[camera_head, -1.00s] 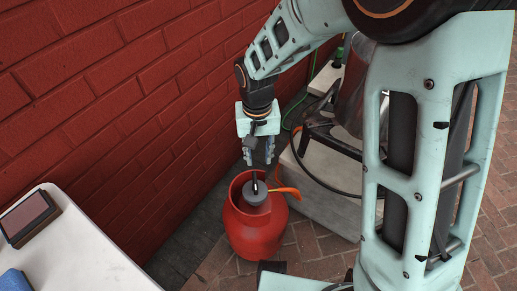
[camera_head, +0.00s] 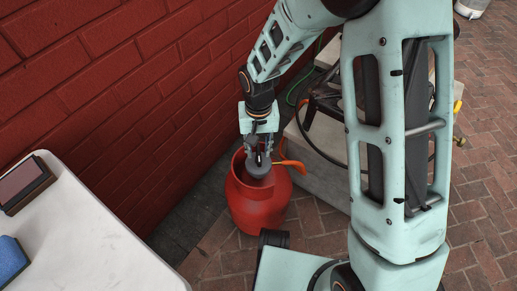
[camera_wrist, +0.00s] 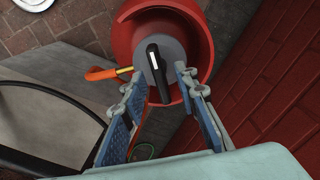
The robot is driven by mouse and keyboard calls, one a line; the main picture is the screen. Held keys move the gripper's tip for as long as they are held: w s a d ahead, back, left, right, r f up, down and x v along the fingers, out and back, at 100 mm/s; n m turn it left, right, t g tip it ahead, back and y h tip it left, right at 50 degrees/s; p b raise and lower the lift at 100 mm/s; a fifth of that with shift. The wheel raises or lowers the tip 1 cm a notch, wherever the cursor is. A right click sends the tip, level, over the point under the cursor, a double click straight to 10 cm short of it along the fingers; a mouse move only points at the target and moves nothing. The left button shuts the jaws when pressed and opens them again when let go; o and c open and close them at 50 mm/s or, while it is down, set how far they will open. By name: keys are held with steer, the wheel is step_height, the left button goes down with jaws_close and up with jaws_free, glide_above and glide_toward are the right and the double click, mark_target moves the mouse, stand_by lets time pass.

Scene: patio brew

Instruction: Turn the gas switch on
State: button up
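The red gas bottle (camera_head: 258,205) stands on the brick floor by the wall. The gas switch is a black lever (camera_wrist: 157,72) with a white mark, on the grey round regulator (camera_wrist: 174,60) on top of the bottle. An orange hose (camera_wrist: 103,73) leaves the regulator. My gripper (camera_head: 262,158) points down at the regulator. In the wrist view my gripper (camera_wrist: 158,82) is open, with one finger on each side of the lever and a gap to each. In the head view the fingers partly hide the lever.
A red brick wall (camera_head: 120,90) runs close behind the bottle. A concrete block (camera_head: 318,160) with a black burner stand (camera_head: 322,105) is right of it. A white table (camera_head: 85,235) with a brown-framed box (camera_head: 22,186) and a blue item (camera_head: 12,258) is at left.

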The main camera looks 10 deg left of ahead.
jaws_close()
steer(key=shift+n, duration=0.4)
steer(key=n+p, duration=0.1)
steer(key=n, duration=0.2)
steer(key=shift+r+p, duration=0.1)
steer(key=shift+p, duration=0.25)
steer(key=n+p, duration=0.1)
steer(key=n, duration=0.3)
steer(key=shift+n+p, duration=0.3)
steer(key=shift+p, duration=0.1)
steer(key=n+p, duration=0.2)
steer(key=n, duration=0.3)
steer(key=shift+n+p, duration=1.15)
steer(key=shift+n, duration=1.35)
